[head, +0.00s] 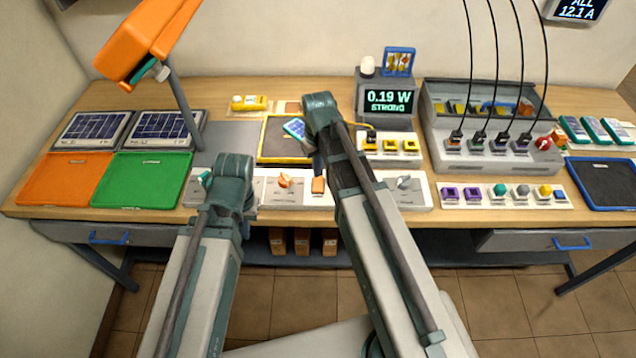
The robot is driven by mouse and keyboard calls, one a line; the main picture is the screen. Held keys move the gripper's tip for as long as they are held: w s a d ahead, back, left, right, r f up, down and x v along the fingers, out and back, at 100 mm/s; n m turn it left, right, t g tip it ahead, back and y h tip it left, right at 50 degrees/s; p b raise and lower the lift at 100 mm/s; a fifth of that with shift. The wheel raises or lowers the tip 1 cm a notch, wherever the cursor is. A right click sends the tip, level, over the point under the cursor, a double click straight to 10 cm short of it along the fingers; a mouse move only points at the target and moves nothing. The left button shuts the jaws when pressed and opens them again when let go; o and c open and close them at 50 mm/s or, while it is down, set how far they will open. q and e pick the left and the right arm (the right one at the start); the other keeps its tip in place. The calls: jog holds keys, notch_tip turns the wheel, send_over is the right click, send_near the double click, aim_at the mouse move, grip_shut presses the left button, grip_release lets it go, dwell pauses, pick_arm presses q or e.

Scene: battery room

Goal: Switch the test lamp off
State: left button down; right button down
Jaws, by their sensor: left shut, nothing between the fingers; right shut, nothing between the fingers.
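The orange lamp (148,38) leans in at the upper left on a grey post; its underside is hidden, so I cannot tell if it is lit. Along the table's front edge are pale control plates with a green knob (204,179), an orange knob (285,181), an orange block-like switch (318,186) and a grey knob (404,182). My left gripper (232,178) is shut and empty over the plates, between the green and orange knobs; its wrist mostly hides its fingers. My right gripper (318,162) is shut and empty, pointing down close above the orange switch; contact is unclear.
A small blue panel (298,130) lies in a yellow-rimmed tray (272,159). A display (388,101) reads 0.19 W, STRONG. A grey cabled rack (487,160) and a blue-rimmed tray (606,208) stand right.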

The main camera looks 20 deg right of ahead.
aim_at(317, 180)
jog(key=shift+f+b, duration=0.85)
dwell(0.3)
notch_tip(317, 180, up, 7)
jog(key=p, duration=0.7)
jog(key=shift+r, duration=0.1)
dwell(0.3)
jog(key=shift+s+a, duration=0.2)
jog(key=shift+s, duration=0.05)
jog(key=s+a+n+h, duration=0.1)
jog(key=s+a, duration=0.9)
jog(key=s, duration=0.3)
jog(key=shift+s, duration=0.4)
